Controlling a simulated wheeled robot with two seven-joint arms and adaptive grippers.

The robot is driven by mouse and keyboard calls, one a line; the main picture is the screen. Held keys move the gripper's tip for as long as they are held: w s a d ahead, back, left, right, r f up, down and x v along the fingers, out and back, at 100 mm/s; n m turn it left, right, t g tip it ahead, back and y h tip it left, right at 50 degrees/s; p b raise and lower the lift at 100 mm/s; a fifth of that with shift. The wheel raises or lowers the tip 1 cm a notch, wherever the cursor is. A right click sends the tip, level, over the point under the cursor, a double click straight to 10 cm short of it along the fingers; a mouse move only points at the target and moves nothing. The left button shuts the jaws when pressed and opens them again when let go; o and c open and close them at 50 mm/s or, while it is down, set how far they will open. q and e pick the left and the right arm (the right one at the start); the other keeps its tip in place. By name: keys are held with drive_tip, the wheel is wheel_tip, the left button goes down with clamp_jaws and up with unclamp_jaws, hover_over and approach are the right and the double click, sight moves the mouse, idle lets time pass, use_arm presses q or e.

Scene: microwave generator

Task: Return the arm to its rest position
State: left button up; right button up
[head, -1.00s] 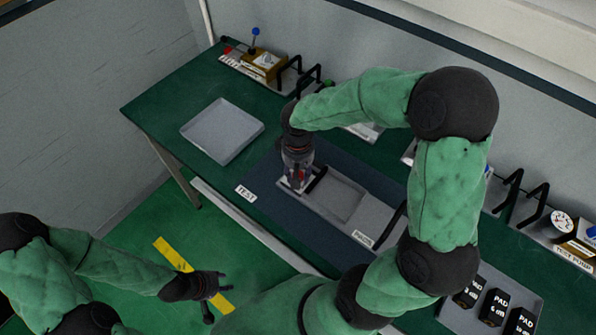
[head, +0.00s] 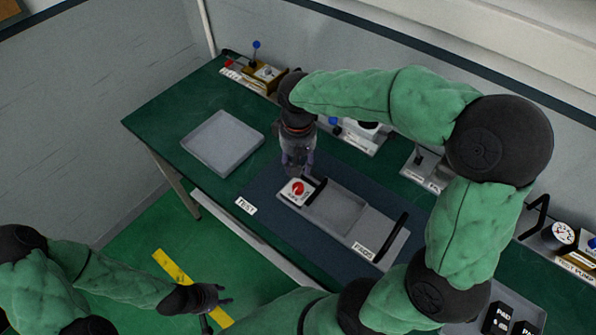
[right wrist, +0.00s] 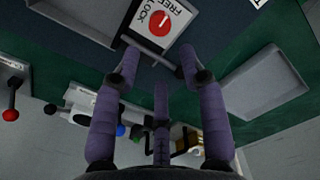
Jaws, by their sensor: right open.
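My right gripper (head: 297,168) hangs over the workbench, fingers pointing down, just above and behind a small white plate with a red knob (head: 298,188). Its fingers are spread with nothing between them, as the right wrist view (right wrist: 150,60) also shows. There the red knob (right wrist: 160,23) lies beyond the fingertips on a plate with lettering that reads in part "LOCK". The knob plate sits at the left end of a grey fixture (head: 375,226) with black handles. My left gripper (head: 215,300) is at the lower left over the floor; its fingers look apart and empty.
An empty grey tray (head: 223,142) lies on the green bench left of my right gripper. Devices with levers (head: 257,72) line the back edge by the wall. A gauge (head: 562,234) stands at the right. Black pads (head: 498,318) sit in a tray at lower right.

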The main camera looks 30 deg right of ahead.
drive_tip(key=shift+r, duration=0.65)
